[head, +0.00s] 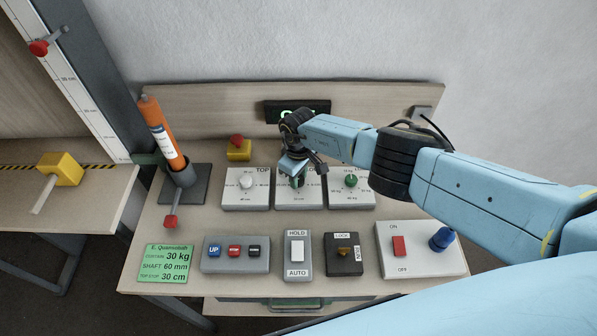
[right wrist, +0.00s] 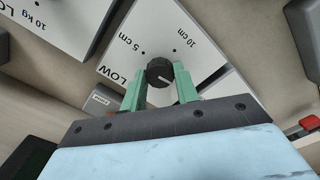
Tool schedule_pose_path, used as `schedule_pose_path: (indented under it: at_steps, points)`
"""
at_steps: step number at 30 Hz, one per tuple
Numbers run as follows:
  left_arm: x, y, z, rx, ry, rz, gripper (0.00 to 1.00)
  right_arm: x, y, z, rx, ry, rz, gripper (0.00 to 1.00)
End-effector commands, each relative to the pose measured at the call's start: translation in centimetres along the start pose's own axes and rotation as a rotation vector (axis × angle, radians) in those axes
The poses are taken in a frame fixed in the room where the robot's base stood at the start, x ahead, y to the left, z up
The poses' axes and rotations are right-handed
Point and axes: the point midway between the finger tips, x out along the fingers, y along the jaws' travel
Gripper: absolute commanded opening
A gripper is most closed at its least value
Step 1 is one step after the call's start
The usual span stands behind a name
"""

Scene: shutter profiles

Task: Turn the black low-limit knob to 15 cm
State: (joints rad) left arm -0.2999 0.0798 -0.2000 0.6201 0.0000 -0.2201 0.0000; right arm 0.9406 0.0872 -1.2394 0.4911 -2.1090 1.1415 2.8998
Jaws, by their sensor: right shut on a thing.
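The black low-limit knob (right wrist: 159,70) sits on a white panel (right wrist: 125,62) marked LOW, with 5 cm and 10 cm labels showing in the right wrist view. Its white pointer line slants toward the lower right there, near my right finger; any label on that side is hidden. My right gripper (right wrist: 160,82) is shut on the knob, with one green finger on each side. In the head view the right gripper (head: 298,182) is over the middle panel (head: 300,203) and hides most of the knob. My left gripper is not in view.
A TOP panel (head: 236,201) with a white knob stands left, and a panel with a green knob (head: 351,180) right. In front are a button box (head: 236,264), HOLD/AUTO switch (head: 298,262), lock box (head: 343,268) and ON/OFF panel (head: 420,263). An orange cylinder (head: 163,130) stands left.

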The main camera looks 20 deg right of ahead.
Motion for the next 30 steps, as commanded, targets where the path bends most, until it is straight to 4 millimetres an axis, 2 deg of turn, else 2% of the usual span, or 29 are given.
schedule_pose_path:
  at_steps: [10, 26, 27, 30]
  points:
    - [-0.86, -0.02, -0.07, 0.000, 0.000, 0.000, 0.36, -0.19, 0.07, -0.12, 0.144, 0.002, 0.001, 0.08]
    - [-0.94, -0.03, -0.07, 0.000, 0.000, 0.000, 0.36, -0.14, 0.11, -0.13, 0.170, 0.004, 0.001, 0.08]
    - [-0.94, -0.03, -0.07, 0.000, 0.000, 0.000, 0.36, -0.14, 0.11, -0.14, 0.170, 0.004, 0.001, 0.32]
    - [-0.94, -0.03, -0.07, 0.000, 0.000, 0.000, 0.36, -0.12, 0.10, -0.11, 0.169, 0.003, 0.001, 0.45]
